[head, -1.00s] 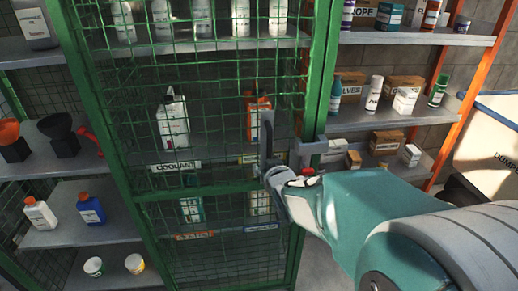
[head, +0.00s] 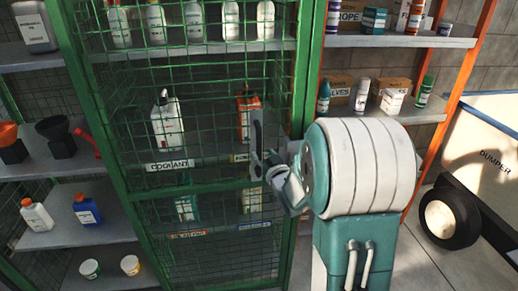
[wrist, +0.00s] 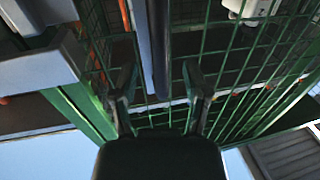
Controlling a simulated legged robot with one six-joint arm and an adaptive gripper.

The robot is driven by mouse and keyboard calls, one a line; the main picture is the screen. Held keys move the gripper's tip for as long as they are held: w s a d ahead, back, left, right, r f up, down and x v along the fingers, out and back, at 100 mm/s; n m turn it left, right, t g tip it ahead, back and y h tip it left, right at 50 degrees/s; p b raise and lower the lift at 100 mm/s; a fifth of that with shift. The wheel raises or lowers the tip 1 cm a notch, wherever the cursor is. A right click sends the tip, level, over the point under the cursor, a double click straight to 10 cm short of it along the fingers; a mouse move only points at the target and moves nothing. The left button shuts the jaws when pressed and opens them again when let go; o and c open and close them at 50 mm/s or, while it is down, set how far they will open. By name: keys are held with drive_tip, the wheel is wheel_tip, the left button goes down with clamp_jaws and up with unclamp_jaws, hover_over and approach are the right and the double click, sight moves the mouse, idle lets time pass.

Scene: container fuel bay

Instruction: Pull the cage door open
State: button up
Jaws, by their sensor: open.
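The cage door (head: 205,215) is a green-framed wire mesh panel in front of the middle shelves. It looks shut in the head view, though my arm hides part of its right edge. A grey upright handle bar (head: 257,135) stands near its right side. My gripper (head: 268,170) is at the handle's lower part, partly hidden behind my arm. In the wrist view my gripper (wrist: 160,82) is open, one finger on each side. The dark handle bar (wrist: 158,45) reaches down between the fingers; I cannot tell whether they touch it.
Bottles (head: 166,125) stand behind the mesh. Open shelves with funnels (head: 57,135) and bottles are at left; an orange-posted rack (head: 462,85) is at right. A white dumper (head: 480,165) with a black wheel stands far right. Some floor shows at bottom right.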

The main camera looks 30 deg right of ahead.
sight(260, 150)
drive_tip(key=shift+w+d, duration=0.15)
drive_tip(key=shift+w, duration=1.75)
clamp_jaws()
